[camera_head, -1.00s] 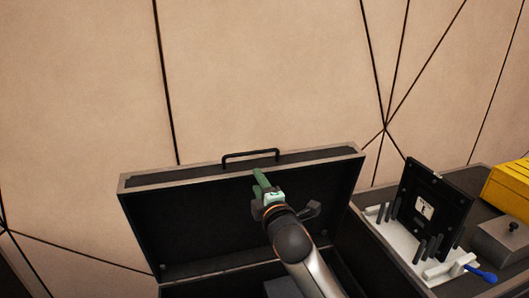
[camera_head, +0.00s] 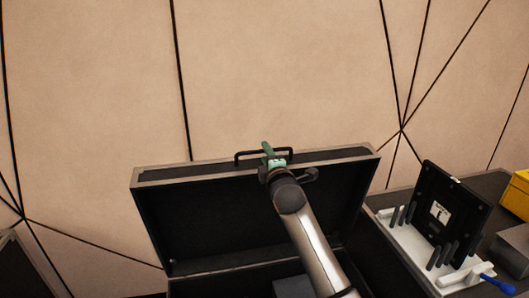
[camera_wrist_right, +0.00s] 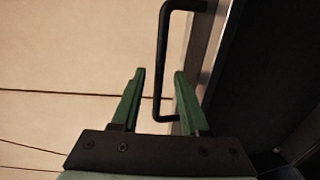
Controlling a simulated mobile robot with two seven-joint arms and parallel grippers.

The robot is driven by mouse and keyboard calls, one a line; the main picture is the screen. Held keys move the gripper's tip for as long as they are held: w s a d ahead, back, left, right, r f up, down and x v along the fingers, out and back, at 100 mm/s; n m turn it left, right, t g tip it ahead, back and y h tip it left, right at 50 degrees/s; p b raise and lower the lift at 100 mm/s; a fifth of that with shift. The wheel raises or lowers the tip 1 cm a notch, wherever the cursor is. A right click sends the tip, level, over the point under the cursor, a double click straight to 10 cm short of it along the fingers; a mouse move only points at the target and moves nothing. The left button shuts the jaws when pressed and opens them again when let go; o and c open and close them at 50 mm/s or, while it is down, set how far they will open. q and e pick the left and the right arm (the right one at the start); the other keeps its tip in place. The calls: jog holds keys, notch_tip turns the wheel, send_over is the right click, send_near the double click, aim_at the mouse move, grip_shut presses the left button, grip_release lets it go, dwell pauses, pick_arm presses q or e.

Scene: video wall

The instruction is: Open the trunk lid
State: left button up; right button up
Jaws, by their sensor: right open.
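The dark trunk lid (camera_head: 200,210) with a pale metal rim stands raised in the head view, its dark inner side facing me. A black bar handle (camera_head: 245,153) sits on its top edge; it also shows in the right wrist view (camera_wrist_right: 162,60). My right gripper (camera_head: 268,150) is at the lid's top edge, by the handle. In the right wrist view the green fingers (camera_wrist_right: 158,75) are apart, with the lower end of the handle between them and nothing visibly gripped. Part of the handle is hidden behind the gripper in the head view. My left gripper is not in view.
Right of the trunk, a black panel (camera_head: 447,215) stands on a white base (camera_head: 410,243) with dark posts. A blue-handled tool (camera_head: 497,285), a grey box (camera_head: 510,250) and a yellow case (camera_head: 517,198) are nearby. A panelled beige wall (camera_head: 290,70) stands behind the trunk.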

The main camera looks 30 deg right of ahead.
jog(key=shift+x, duration=1.2)
grip_shut()
dwell(0.6)
